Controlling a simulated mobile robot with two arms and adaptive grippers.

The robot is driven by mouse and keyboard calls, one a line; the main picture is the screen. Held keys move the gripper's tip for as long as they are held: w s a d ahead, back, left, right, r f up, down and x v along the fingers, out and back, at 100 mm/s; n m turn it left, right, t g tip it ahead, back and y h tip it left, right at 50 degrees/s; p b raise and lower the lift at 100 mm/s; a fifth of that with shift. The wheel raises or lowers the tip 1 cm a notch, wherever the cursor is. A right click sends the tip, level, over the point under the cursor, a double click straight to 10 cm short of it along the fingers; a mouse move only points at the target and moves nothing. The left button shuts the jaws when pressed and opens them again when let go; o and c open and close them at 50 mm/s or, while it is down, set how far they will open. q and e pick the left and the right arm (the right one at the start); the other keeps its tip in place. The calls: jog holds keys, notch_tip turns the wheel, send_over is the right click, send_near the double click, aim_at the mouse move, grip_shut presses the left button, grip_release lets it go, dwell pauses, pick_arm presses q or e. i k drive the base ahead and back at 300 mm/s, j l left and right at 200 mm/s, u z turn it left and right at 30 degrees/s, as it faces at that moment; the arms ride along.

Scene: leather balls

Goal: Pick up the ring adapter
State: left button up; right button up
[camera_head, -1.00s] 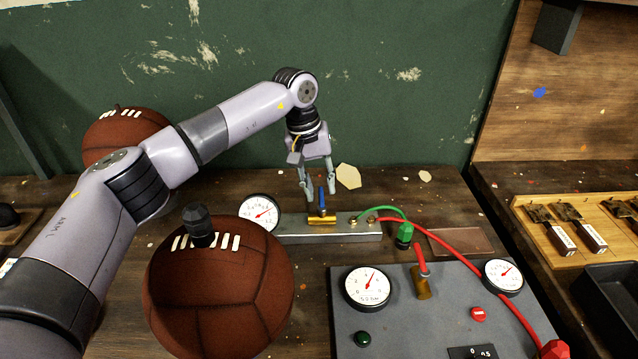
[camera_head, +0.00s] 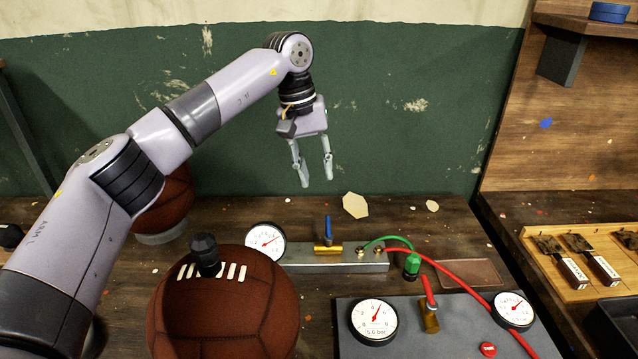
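I cannot pick out a ring adapter with certainty. A black knobbed fitting (camera_head: 206,254) stands on top of the near brown leather ball (camera_head: 222,305). A pale ring-like base (camera_head: 162,236) shows under the far leather ball (camera_head: 172,200), partly hidden by my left arm. A brass valve with a blue handle (camera_head: 327,231) sits on a grey metal manifold (camera_head: 313,257). My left gripper (camera_head: 317,182) hangs above and behind the valve, fingers pointing down, open and empty. My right gripper is not in view.
A pressure gauge (camera_head: 265,241) is at the manifold's left end. Green and red hoses (camera_head: 452,270) run towards a grey panel (camera_head: 460,340) with gauges. A wooden tray (camera_head: 556,272) of metal parts lies at right. The bench behind the manifold is mostly clear.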

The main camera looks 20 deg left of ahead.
aim_at(203, 247)
jog(key=k+l, duration=0.2)
jog(key=k, duration=0.3)
jog(key=k+l, duration=0.2)
jog(key=k, duration=0.25)
jog(key=k+l, duration=0.2)
jog(key=k, duration=0.3)
jog(key=k+l, duration=0.15)
jog(key=k, duration=0.35)
